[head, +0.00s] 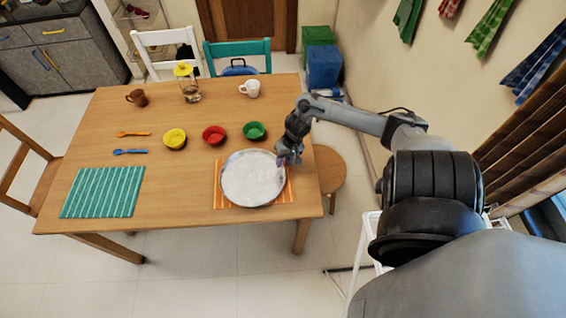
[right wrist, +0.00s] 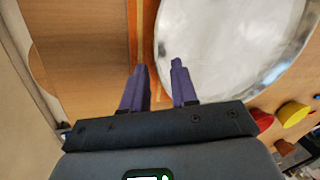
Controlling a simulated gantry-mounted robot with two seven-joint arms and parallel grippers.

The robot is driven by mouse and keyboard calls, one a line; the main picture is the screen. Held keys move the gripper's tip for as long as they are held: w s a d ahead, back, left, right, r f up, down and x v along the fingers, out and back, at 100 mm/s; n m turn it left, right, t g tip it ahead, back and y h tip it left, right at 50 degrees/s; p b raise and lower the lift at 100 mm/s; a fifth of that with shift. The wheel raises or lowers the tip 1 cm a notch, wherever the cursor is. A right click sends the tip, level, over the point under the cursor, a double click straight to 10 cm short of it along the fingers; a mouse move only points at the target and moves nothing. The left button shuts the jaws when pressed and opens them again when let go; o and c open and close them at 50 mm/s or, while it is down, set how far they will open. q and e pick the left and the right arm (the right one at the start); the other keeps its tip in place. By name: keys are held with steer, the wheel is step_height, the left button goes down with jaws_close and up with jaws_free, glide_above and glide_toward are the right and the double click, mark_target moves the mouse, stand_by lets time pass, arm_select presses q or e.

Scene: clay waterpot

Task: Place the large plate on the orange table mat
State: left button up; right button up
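The large plate (head: 253,178) is round and silvery white. In the head view it lies over the orange striped table mat (head: 218,197), whose edges show around it. In the right wrist view the plate (right wrist: 225,45) fills the upper right, with a strip of the mat (right wrist: 148,30) to its left. My right gripper (head: 288,158) is at the plate's upper right rim. Its two purple fingers (right wrist: 158,75) are apart, with the plate's edge seen between them; I cannot tell whether they touch it. My left gripper is not in view.
A teal striped mat (head: 104,192) lies at the table's left. Yellow (head: 174,138), red (head: 214,135) and green (head: 253,130) bowls stand behind the plate. Mugs and a glass jar (head: 190,90) stand farther back. A round stool (head: 329,168) is right of the table.

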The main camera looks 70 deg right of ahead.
steer(key=p+v, duration=0.3)
steer(key=v, duration=0.7)
steer(key=a+f+n, duration=0.1)
steer(key=a+n, duration=0.1)
steer(key=a, duration=0.1)
steer(key=w+a+f+n+t+h, duration=0.1)
steer(key=a+f, duration=0.1)
steer(key=a, duration=0.1)
steer(key=w+a+f+n, duration=0.1)
steer(key=a+f+n, duration=0.1)
steer(key=a, duration=0.2)
steer(key=shift+w+n+t+h, duration=0.15)
steer(key=shift+n+t+h, duration=0.15)
steer(key=shift+h, duration=0.1)
steer(key=s+a+r+n, duration=0.1)
steer(key=a+r+n, duration=0.2)
steer(key=a, duration=1)
steer(key=s+a+r+n, duration=0.2)
steer(key=a+r+n, duration=0.2)
steer(key=a+r, duration=0.4)
steer(key=a, duration=0.4)
steer(key=shift+s+a, duration=0.25)
steer(key=shift+a, duration=0.15)
steer(key=shift+r, duration=0.15)
